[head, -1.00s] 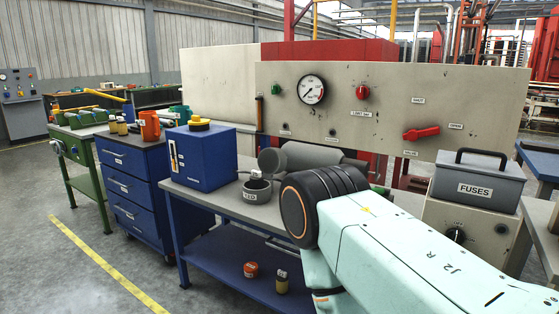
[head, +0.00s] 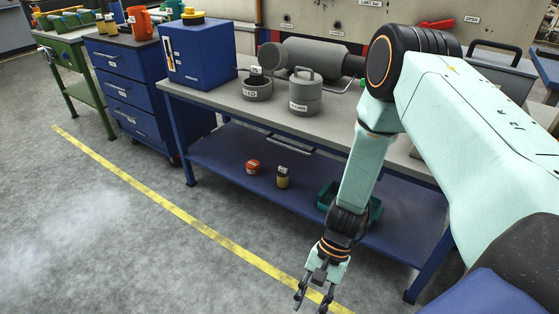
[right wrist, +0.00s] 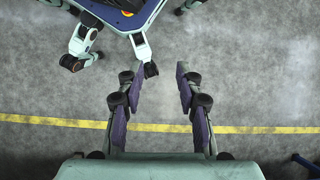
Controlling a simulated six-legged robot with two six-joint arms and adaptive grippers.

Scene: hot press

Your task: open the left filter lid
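The left filter pot (head: 257,92) is a short grey pot with a small white label, standing on the bench. Its dark inside shows at the top. A round grey disc (head: 271,56) stands on edge just behind it and looks like its raised lid, with a small handle in front. The right filter pot (head: 305,99) has its lid (head: 305,82) on, with a loop handle on top. My right gripper (head: 314,298) hangs low in front of the bench, away from both pots. It is open and empty in the right wrist view (right wrist: 158,72). My left gripper is not seen.
The grey bench top (head: 225,85) has a blue box (head: 200,50) left of the pots and a grey cylinder (head: 318,58) behind them. The lower shelf (head: 225,155) holds a red can, a yellow jar and a green tray. The floor ahead is clear.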

